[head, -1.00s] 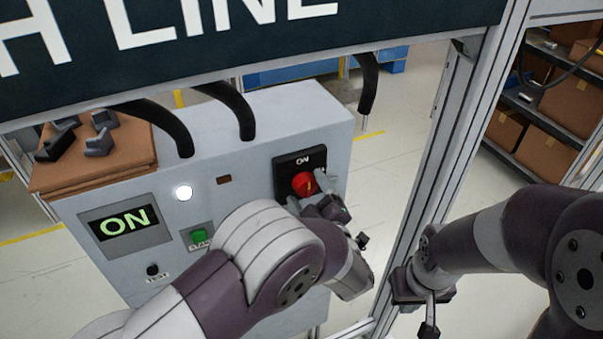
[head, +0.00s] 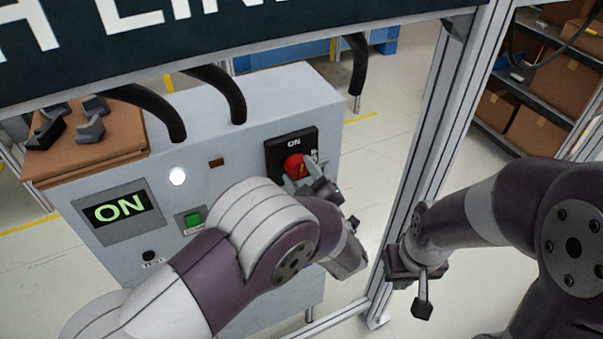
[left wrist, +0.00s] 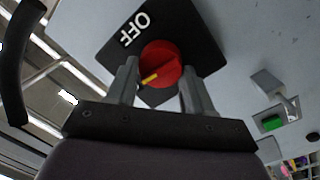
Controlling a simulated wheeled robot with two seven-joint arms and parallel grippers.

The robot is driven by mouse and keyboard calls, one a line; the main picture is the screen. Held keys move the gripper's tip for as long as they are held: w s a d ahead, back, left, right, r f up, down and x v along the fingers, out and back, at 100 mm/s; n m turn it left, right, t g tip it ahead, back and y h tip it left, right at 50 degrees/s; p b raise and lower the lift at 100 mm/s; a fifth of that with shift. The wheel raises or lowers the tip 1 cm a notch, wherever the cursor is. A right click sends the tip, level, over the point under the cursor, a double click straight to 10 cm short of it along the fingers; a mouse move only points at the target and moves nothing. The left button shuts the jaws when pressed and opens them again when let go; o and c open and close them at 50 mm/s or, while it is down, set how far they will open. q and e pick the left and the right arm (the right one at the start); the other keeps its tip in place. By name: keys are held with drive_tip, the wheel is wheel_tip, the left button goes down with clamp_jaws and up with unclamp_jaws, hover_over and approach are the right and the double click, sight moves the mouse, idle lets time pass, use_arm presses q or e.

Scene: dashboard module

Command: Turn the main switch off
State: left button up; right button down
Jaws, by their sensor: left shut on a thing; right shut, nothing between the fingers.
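The main switch is a red rotary knob (head: 293,167) on a black plate (head: 279,149) at the right of the grey cabinet front. "ON" shows above the knob in the head view. In the left wrist view the red knob (left wrist: 165,64) has a yellow mark, and "OFF" is on the black plate (left wrist: 122,45). My left gripper (head: 312,172) is shut on the knob, its fingers (left wrist: 157,82) on either side of it. The display (head: 121,209) reads ON. My right gripper (head: 422,296) is shut and empty, away to the right of the cabinet.
A lit white lamp (head: 177,176), a green button (head: 194,218) and a black knob (head: 149,256) are on the cabinet. A metal frame post (head: 424,160) stands between the cabinet and my right arm. Cardboard (head: 95,150) with dark parts lies at left.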

use_arm(q)
drive_tip(key=m, duration=0.1)
drive_tip(key=m+p, duration=0.2)
drive_tip(key=m, duration=0.1)
drive_tip(key=shift+r, duration=0.25)
drive_tip(key=m+p, duration=0.2)
drive_tip(key=m, duration=0.2)
drive_tip(key=shift+w+d+g+p, duration=0.1)
drive_tip(key=shift+d+g+p, duration=0.05)
drive_tip(key=shift+g+p, duration=0.25)
drive_tip(key=m+p, duration=0.2)
drive_tip(key=m, duration=0.2)
drive_tip(key=shift+d+m+y, duration=0.1)
drive_tip(key=shift+m+y, duration=0.2)
drive_tip(key=shift+w+d+f+m+g+p, duration=0.1)
drive_tip(key=shift+m+g+p, duration=0.2)
drive_tip(key=shift+m+p, duration=0.9)
drive_tip(key=shift+m, duration=0.5)
drive_tip(key=o, duration=1)
drive_tip(key=shift+o, duration=0.2)
